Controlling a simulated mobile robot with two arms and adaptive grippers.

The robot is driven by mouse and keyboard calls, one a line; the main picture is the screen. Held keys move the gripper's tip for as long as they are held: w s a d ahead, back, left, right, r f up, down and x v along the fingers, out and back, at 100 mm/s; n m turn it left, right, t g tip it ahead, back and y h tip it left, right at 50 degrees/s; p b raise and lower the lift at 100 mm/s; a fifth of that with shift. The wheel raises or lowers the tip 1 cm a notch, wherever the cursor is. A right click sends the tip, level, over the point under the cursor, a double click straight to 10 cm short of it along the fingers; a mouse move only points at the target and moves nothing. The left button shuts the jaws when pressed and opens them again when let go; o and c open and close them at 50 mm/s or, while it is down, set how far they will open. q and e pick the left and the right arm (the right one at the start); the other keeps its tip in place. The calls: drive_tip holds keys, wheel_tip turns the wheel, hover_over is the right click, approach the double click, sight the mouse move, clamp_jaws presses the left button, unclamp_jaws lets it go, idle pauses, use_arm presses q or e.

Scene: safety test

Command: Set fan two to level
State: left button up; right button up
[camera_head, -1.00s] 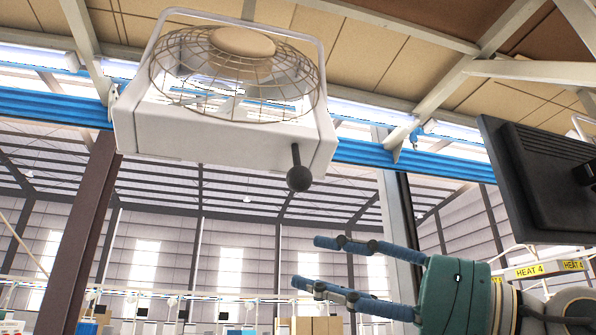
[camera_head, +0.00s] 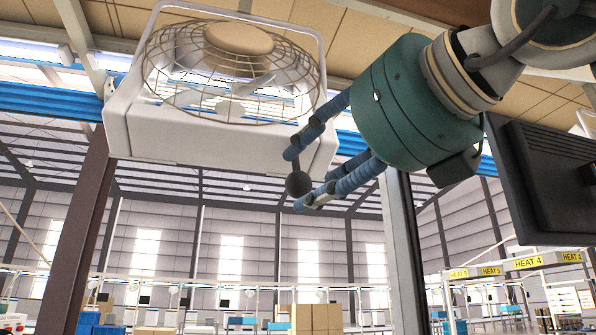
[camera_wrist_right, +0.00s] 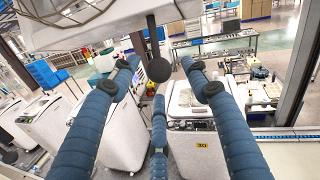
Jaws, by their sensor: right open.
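The fan (camera_head: 236,75) has a wire cage and a white housing (camera_head: 200,130) and hangs overhead at the upper left of the head view. A dark ball knob (camera_head: 298,184) on a short stem hangs from the housing's lower right. My right gripper (camera_head: 296,178) has its blue fingers open on either side of the knob. In the right wrist view, the knob (camera_wrist_right: 159,69) shows beyond and between the spread fingertips, which appear apart from it. The cage also shows at the top left there. My left gripper is not in view.
A blue beam (camera_head: 50,102) runs behind the fan. A dark monitor (camera_head: 545,180) hangs at the right, near my right arm. A brown post (camera_head: 85,230) stands at the left. White machines (camera_wrist_right: 195,110) stand below in the wrist view.

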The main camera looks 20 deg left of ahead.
sight(306, 179)
drive_tip(key=p+x, duration=0.1)
drive_tip(key=x, duration=0.3)
drive_tip(key=shift+s+r, duration=0.1)
drive_tip(key=shift+r, duration=0.05)
drive_tip(key=shift+w+a+p, duration=0.3)
drive_tip(key=shift+s, duration=0.1)
clamp_jaws()
